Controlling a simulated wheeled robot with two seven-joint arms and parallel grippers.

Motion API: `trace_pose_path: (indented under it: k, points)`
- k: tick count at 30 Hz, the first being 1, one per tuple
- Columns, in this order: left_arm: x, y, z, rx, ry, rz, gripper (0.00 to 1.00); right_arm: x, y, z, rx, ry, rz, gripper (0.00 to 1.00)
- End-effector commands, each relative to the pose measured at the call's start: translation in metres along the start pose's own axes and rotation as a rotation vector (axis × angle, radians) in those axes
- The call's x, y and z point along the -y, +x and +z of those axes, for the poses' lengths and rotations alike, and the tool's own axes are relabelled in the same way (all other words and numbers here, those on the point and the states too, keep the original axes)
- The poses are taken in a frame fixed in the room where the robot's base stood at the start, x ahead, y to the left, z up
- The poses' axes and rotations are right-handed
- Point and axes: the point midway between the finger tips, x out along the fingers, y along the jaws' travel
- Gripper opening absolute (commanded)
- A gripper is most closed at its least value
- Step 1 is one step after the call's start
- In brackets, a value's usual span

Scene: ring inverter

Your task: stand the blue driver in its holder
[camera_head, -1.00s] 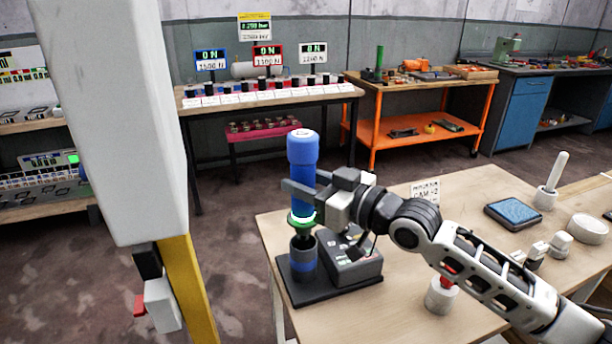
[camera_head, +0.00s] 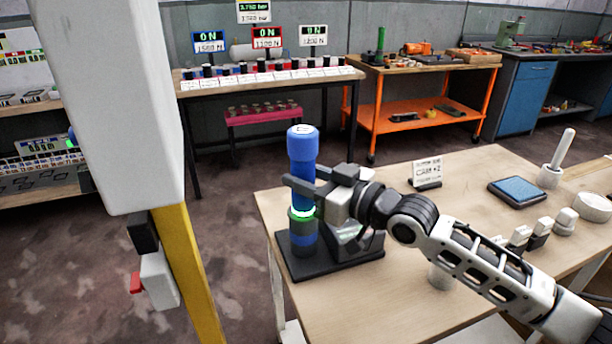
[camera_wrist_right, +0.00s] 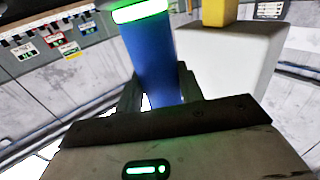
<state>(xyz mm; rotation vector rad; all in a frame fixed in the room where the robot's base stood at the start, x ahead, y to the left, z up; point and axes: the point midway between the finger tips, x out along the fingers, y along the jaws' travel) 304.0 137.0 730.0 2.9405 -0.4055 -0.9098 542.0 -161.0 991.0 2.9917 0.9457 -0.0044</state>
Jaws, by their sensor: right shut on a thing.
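The blue driver (camera_head: 302,152) stands upright in my right gripper (camera_head: 306,188), which is shut around its middle above the tabletop. In the right wrist view the driver (camera_wrist_right: 157,62) shows between my right fingers (camera_wrist_right: 160,95), with a lit green-white ring at its end. The holder (camera_head: 304,241), a dark cup with a blue band on a black base, is directly under the driver. The driver's lit ring is at the cup's mouth. How deep the tip sits in the cup is hidden. My left gripper is not in view.
A grey box (camera_head: 358,245) stands right beside the cup, partly behind my gripper. A small card sign (camera_head: 427,172), a blue pad (camera_head: 518,190) and white pieces are farther right on the wooden table (camera_head: 340,305). A white column (camera_head: 112,110) with a yellow post (camera_head: 188,270) fills the left.

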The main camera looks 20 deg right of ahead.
Motion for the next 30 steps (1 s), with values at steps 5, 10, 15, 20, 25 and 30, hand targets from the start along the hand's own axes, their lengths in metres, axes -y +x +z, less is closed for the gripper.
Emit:
trace_pose_path:
  k: [5,10,15,20,25,30]
  points:
    - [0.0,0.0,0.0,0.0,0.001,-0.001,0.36,0.0,0.0,-0.004,-0.01,-0.003,0.0,0.08]
    - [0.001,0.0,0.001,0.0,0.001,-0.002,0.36,0.0,0.0,-0.002,-0.01,-0.002,0.0,0.08]
    - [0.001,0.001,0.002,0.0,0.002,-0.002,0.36,0.0,0.0,0.0,-0.01,-0.002,0.0,0.08]
    - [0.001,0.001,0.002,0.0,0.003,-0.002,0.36,0.0,0.0,0.002,-0.009,-0.002,0.0,0.4]
    - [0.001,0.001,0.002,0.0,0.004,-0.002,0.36,0.0,0.0,0.003,-0.006,-0.001,0.0,0.63]
    - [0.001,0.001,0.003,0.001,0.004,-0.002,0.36,0.0,0.0,0.008,0.007,0.002,0.0,0.63]
